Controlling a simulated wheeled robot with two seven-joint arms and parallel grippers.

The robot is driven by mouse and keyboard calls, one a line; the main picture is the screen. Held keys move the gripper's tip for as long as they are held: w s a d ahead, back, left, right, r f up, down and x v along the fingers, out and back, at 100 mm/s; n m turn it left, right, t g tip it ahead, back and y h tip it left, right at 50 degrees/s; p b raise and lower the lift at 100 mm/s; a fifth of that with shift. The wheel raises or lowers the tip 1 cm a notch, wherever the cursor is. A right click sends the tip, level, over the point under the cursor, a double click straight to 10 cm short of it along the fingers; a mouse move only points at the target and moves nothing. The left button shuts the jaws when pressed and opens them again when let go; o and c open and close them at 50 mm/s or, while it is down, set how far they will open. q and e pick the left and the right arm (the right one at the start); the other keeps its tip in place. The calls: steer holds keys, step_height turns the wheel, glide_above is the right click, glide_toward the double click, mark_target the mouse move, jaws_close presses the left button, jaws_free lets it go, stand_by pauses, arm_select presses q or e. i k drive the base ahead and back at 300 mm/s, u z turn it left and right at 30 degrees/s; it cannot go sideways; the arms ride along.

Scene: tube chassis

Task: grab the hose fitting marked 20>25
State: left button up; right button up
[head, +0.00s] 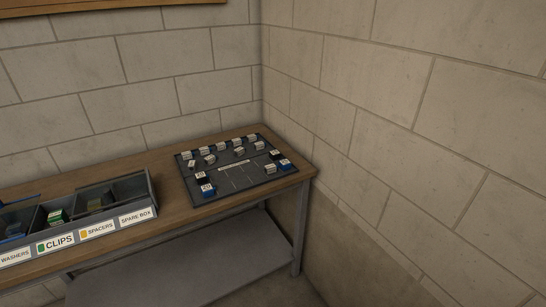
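A dark board (222,194) lies on the right end of the wooden bench, near the wall corner. Several small pale, labelled pieces stand along its back edge, such as one piece (237,142). A blue and white piece (206,187) stands at its front left, and another (285,164) at its right. Their markings are too small to read, so I cannot tell which one is the fitting marked 20>25. Neither of my grippers is in view.
A divided grey bin (154,192) stands on the bench (152,167) at left, its front labelled washers, clips, spacers and spare box. A grey lower shelf (170,262) is underneath. Block walls (400,110) close off the back and right.

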mark_target(270, 169)
steer(key=z, duration=0.15)
steer(key=k, duration=0.15)
steer(key=z, duration=0.65)
steer(key=i, duration=0.5)
steer(key=u, duration=0.05)
